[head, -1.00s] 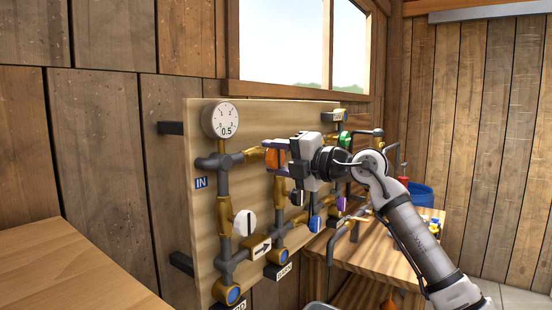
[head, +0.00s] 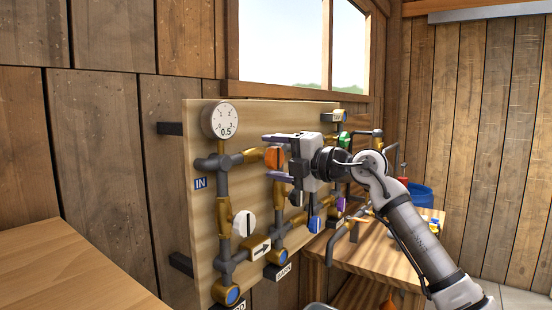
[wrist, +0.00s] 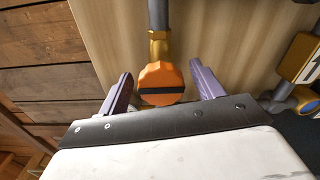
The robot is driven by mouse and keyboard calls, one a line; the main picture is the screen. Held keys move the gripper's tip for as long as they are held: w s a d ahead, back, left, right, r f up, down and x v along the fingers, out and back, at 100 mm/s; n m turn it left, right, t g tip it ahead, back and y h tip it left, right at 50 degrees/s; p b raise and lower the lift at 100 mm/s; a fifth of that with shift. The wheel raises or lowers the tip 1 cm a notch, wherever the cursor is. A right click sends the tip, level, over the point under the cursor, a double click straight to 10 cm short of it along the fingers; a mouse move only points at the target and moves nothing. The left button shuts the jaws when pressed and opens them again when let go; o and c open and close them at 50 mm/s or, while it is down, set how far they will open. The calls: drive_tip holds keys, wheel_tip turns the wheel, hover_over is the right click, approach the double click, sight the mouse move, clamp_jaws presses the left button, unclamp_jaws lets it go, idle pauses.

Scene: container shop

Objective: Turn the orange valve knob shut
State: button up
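The orange valve knob (head: 272,158) sits on the brass and grey pipework of the wooden panel (head: 207,220). In the wrist view the knob (wrist: 160,84) is faceted, with a dark stripe running nearly level across its face. My gripper (head: 278,157) is at the knob, with one finger above it and one below it in the head view. In the wrist view the purple fingers (wrist: 160,90) stand either side of the knob, with a visible gap on both sides. The gripper is open and holds nothing.
A white round knob (head: 244,224) and a gauge (head: 221,120) reading near 0.5 are on the panel's left. A blue knob (head: 314,224) and a green knob (head: 344,140) are close to my arm. A wooden bench (head: 388,262) stands behind to the right.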

drive_tip(key=b+v, duration=0.4)
drive_tip(key=v, duration=0.9)
drive_tip(key=shift+s+d, duration=0.25)
drive_tip(key=shift+d, duration=0.1)
